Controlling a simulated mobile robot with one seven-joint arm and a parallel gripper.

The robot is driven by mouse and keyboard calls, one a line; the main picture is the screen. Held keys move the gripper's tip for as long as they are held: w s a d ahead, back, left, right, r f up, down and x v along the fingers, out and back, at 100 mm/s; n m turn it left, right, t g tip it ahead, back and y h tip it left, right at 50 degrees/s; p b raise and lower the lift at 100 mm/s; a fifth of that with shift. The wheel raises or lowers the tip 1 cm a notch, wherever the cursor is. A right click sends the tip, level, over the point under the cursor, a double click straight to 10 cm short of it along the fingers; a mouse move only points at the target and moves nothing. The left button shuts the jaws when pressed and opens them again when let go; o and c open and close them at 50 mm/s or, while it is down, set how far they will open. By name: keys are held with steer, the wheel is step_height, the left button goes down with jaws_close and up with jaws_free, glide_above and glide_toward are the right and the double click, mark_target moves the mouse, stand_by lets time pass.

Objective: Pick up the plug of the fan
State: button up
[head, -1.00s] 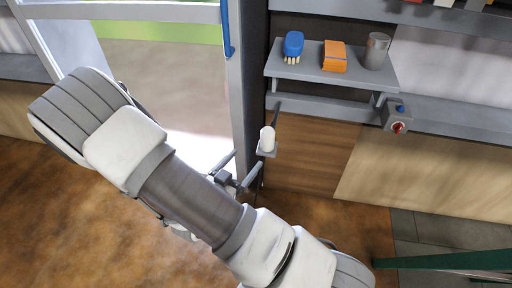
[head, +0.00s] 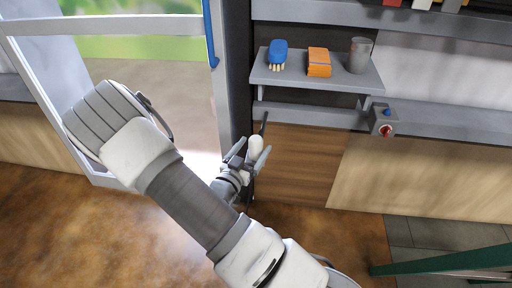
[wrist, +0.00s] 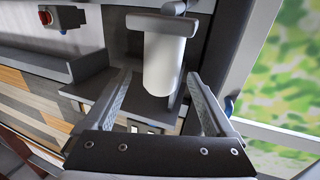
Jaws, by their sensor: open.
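The plug appears to be the white rounded cylinder (head: 255,145) by the dark post beside the doorway, with a dark stem rising above it. In the wrist view the white cylinder (wrist: 165,66) is centred beyond and partly between my fingers, with a grey cap at its upper end. My gripper (head: 251,154) is open around the cylinder's near side; in the wrist view its fingers (wrist: 158,80) stand apart on either side. I cannot tell whether either finger touches it. No fan is clearly seen.
A grey shelf (head: 318,82) above right holds a blue brush (head: 278,55), an orange block (head: 319,62) and a grey cup (head: 360,55). A switch box (head: 382,120) with a red knob is to its right. The glass door frame (head: 225,75) is close on the left.

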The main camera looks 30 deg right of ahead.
mark_target(260, 137)
steer(key=b+x, duration=0.1)
steer(key=x, duration=0.4)
steer(key=shift+w+d+r, duration=0.1)
jaws_close()
stand_by(0.3)
